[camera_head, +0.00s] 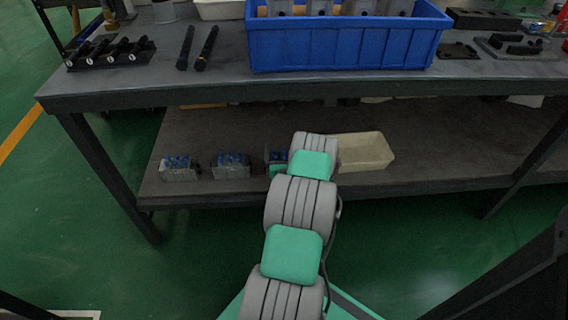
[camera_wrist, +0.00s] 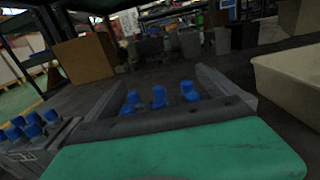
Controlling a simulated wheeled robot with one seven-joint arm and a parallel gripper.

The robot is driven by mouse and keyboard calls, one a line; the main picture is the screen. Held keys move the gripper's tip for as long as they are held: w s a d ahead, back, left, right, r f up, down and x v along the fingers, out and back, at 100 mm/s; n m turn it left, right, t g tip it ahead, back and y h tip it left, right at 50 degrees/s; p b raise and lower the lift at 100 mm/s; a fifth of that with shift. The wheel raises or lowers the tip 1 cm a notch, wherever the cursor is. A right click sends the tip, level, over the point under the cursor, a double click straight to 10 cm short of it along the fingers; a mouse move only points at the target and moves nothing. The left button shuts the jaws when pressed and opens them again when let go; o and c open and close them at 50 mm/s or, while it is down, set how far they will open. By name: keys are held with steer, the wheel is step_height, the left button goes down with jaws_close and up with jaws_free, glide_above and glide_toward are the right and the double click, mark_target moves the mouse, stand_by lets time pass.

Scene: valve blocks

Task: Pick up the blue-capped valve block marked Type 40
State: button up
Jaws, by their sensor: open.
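Three blue-capped valve blocks stand on the lower shelf in the head view: a left one (camera_head: 179,169), a middle one (camera_head: 230,166) and a right one (camera_head: 279,156) mostly hidden by my arm. My gripper (camera_wrist: 162,82) is open in the wrist view, with one finger on each side of a row of blue caps (camera_wrist: 159,97). The body under these caps is hidden behind the gripper's green and dark housing. I cannot tell whether the fingers touch it. Another blue-capped block (camera_wrist: 30,142) is at the left of the wrist view. No Type 40 marking is readable.
A cream bin (camera_head: 365,151) stands just right of my arm on the lower shelf (camera_head: 440,155); it also shows in the wrist view (camera_wrist: 290,80). The tabletop above carries a blue crate (camera_head: 345,48). A brown box (camera_wrist: 85,58) is farther back.

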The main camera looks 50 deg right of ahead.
steer(key=shift+c, duration=0.2)
steer(key=c, duration=1.9)
steer(key=shift+d+r, duration=0.1)
steer(key=shift+r, duration=0.1)
steer(key=shift+c, duration=0.7)
